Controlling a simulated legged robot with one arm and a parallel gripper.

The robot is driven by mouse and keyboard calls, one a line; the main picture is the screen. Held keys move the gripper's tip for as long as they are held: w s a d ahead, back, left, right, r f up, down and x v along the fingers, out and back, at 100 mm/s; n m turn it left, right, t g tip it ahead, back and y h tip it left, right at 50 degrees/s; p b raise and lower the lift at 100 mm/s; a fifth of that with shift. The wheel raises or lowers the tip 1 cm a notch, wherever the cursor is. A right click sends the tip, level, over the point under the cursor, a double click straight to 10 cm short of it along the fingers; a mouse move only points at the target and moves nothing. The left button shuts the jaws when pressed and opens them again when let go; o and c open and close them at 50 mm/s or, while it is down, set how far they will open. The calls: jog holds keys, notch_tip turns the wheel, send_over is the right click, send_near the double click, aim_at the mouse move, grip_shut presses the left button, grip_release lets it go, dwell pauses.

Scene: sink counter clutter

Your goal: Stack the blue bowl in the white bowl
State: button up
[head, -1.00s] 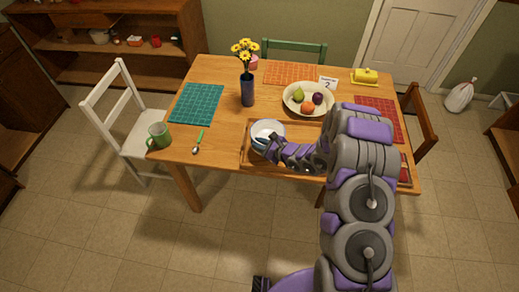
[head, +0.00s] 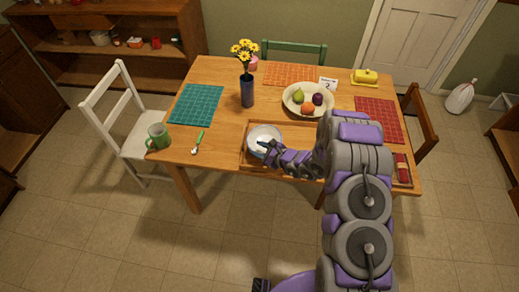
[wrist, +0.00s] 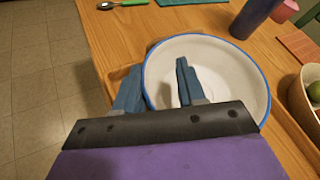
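A round bowl with a white inside and a blue rim (wrist: 225,75) fills the middle of the wrist view. In the head view this bowl (head: 264,133) is at the left end of the wooden tray. My gripper (wrist: 157,88) is open, its fingers apart astride the near-left part of the rim: one finger is outside the bowl, the other over its inside. In the head view my gripper (head: 265,147) is at the bowl's near side.
The wooden tray (head: 243,158) lies along the table's front edge, partly hidden by my arm. A fruit bowl (head: 290,103), a blue flower vase (head: 247,92), a green mug (head: 158,136) and a green-handled spoon (head: 199,140) stand or lie around. The table between spoon and vase is clear.

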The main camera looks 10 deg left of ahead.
jog(key=p+v, duration=0.2)
jog(key=v, duration=1)
jog(key=s+a+r+n+g+y, duration=0.1)
jog(key=s+a+r+n+g, duration=0.2)
jog(key=r, duration=0.4)
jog(key=s+a+r+n+g+y, duration=0.2)
jog(key=s+a+r+n, duration=0.2)
jog(key=r, duration=0.4)
jog(key=s+r+n+g+h, duration=0.2)
jog(key=s+r+n+g, duration=0.35)
jog(key=s, duration=0.55)
jog(key=s+d+r+n+h, duration=0.3)
jog(key=s, duration=0.3)
jog(key=s+d+r+n+h, duration=0.2)
jog(key=s+d+n+h, duration=0.1)
jog(key=s, duration=0.4)
jog(key=s+d+r+n+h, duration=0.1)
jog(key=s+d+h, duration=0.2)
jog(key=d, duration=0.3)
jog(key=s+d+r+t+h, duration=0.1)
jog(key=s+d+h, duration=0.2)
jog(key=d, duration=0.4)
jog(key=shift+s+d+r+n, duration=0.2)
jog(key=shift+s+r+n, duration=0.2)
jog(key=shift+s, duration=0.35)
jog(key=shift+a, duration=0.1)
